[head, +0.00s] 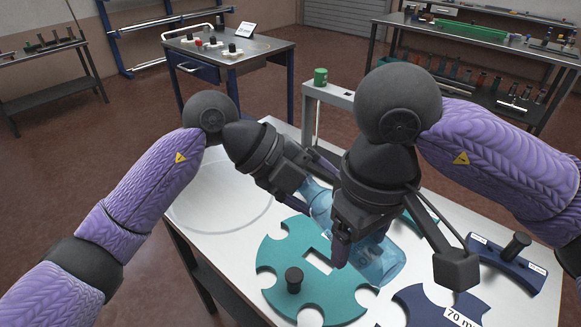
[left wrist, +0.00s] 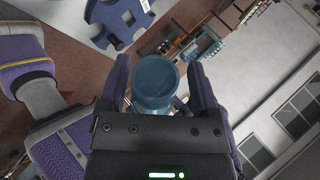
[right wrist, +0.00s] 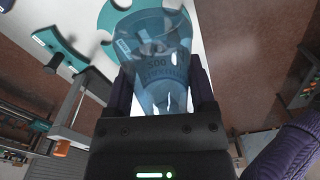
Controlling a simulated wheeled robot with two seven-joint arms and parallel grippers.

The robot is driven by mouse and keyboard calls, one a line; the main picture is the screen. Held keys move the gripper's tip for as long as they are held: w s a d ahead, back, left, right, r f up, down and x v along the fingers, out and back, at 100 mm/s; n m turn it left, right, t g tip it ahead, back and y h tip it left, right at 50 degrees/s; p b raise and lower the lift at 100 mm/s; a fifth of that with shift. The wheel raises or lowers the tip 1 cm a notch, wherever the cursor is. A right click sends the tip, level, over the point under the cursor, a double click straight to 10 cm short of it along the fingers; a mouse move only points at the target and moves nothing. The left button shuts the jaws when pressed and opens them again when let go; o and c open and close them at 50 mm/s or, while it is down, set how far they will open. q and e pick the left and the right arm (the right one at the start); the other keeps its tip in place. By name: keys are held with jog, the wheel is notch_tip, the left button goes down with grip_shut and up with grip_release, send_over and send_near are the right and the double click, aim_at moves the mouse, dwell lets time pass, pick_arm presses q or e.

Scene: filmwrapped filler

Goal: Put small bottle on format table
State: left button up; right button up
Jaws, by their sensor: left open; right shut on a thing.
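My left gripper (head: 314,182) is open at the bottle's other end. In the left wrist view, a round blue end of the bottle (left wrist: 157,82) lies between the spread fingers. Whether they touch it I cannot tell. The grippers hide part of the bottle. Which table is the format table is not clear from the views.
The white table (head: 215,240) carries a teal notched plate (head: 275,262) below the bottle and dark blue format parts (head: 512,262) at the right. A wheeled dark table (head: 265,45) with knobs stands behind. A shelf bench (head: 480,50) is at the back right. Red-brown floor lies between.

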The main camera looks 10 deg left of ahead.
pick_arm(q)
jog(key=shift+d, duration=0.1)
grip_shut()
pick_arm(e)
jog(key=o, duration=1.3)
